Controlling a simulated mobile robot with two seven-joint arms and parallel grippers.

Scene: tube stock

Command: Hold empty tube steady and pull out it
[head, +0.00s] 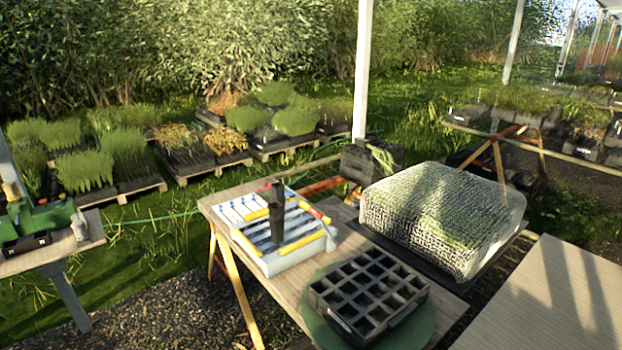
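A dark upright piece (277,212), perhaps the tube, stands on a white slotted rack (262,262) with yellow strips on the wooden table (352,243). Its top is dark with a bit of red close by; whether it is empty, and how it sits in the rack, I cannot tell. A black tray with square cells (340,322) lies in front on a round green mat (424,330); its cells look empty. Neither of my grippers is in view.
Dark crates (352,163) stand behind. A bare wooden top (545,295) is at right. A side table (75,248) with green equipment (45,218) is at left. Seedling pallets stand on the grass.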

